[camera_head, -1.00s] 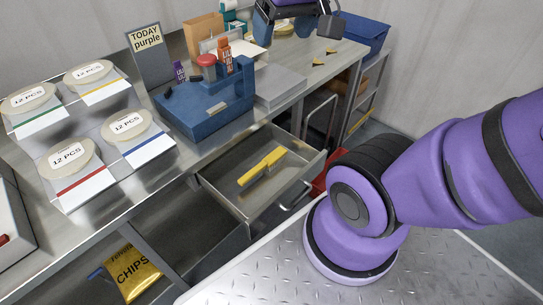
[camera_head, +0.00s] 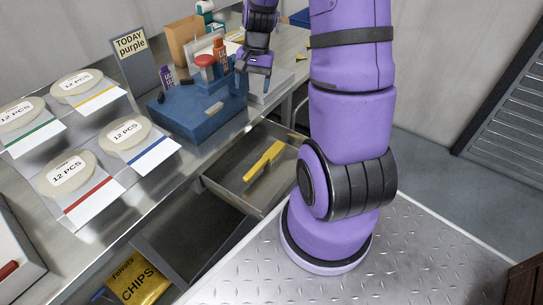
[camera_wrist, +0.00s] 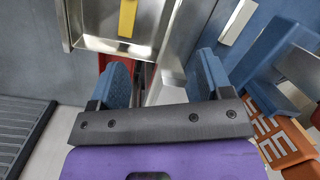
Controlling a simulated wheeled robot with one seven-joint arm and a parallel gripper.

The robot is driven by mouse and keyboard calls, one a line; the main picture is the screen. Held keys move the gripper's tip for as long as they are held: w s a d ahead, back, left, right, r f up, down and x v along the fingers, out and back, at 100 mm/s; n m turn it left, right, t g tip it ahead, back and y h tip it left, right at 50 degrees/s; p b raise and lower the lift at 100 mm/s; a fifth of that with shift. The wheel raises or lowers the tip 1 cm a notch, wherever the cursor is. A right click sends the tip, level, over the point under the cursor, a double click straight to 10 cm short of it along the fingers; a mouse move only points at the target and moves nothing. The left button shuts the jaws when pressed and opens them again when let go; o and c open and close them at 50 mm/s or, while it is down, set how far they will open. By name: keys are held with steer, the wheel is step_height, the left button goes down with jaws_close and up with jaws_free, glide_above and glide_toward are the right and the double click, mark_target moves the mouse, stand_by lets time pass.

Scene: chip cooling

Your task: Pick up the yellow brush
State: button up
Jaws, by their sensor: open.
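The yellow brush (camera_head: 263,160) lies in an open metal drawer (camera_head: 226,180) below the counter's front edge. It also shows at the top of the wrist view (camera_wrist: 127,18), inside the drawer. My gripper (camera_head: 254,84) is open and empty, above and behind the drawer, near the right end of the blue block on the counter. In the wrist view its two blue fingertips (camera_wrist: 160,75) are spread, with the drawer's wall beyond them. The brush is well away from the fingers.
A blue block (camera_head: 190,122) with bottles and a red-topped item stands on the counter (camera_head: 160,190). White trays with round lidded tubs (camera_head: 124,132) are at left. A yellow chips bag (camera_head: 138,280) lies in a lower compartment. My arm covers the drawer's right side.

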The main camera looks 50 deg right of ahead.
steer(key=s+d+f+m+y, duration=0.1)
steer(key=d+f+m, duration=0.3)
steer(key=f, duration=0.6)
steer(key=m+y, duration=0.1)
glide_toward(272, 151)
steer(key=shift+m+g, duration=0.3)
steer(key=shift+g, duration=0.1)
steer(key=x, duration=0.5)
steer(key=shift+w+f, duration=0.25)
steer(key=shift+x, duration=2.9)
steer(key=shift+a, duration=0.1)
steer(key=shift+c, duration=0.2)
steer(key=c, duration=1)
